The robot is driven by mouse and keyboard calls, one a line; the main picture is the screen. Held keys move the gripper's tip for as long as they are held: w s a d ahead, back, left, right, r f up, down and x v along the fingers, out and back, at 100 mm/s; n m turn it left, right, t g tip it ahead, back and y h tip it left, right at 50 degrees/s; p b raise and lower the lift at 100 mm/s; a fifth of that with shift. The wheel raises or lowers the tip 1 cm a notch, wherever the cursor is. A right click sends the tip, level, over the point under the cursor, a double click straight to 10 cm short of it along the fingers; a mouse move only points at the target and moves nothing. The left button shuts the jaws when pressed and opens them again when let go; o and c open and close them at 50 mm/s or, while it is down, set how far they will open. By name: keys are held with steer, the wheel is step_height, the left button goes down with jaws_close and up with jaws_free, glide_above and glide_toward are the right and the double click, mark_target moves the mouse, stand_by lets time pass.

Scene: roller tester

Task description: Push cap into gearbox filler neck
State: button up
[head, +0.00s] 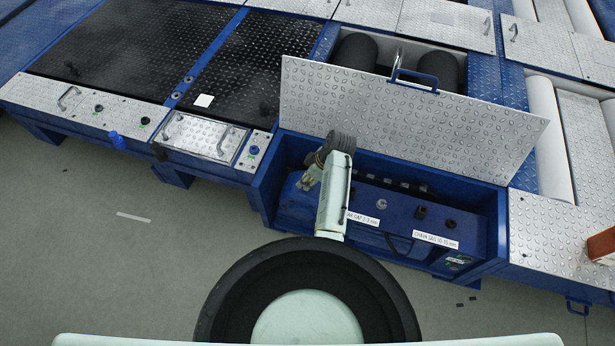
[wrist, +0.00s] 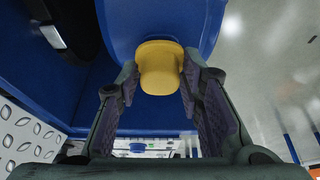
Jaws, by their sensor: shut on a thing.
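In the wrist view, my gripper (wrist: 159,78) has its two dark fingers on either side of a yellow cap (wrist: 160,66) and is shut on it. The cap's far end meets a rounded blue body (wrist: 150,18), which looks like the gearbox; I cannot tell how far in the cap sits. The filler neck is hidden behind the cap. In the head view, my gripper (head: 307,182) is at the left end of the blue housing (head: 405,212) inside the open bay. The cap cannot be made out there.
A checker-plate lid (head: 405,115) stands raised behind the bay, with dark rollers (head: 354,50) beyond it. The blue bay wall (head: 262,185) is close to the left of my gripper. Labels (head: 435,240) and small fittings sit on the housing. Grey floor lies in front.

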steer(key=shift+f+b, duration=0.45)
steer(key=shift+f, duration=0.25)
steer(key=o, duration=1)
steer(key=v, duration=1.2)
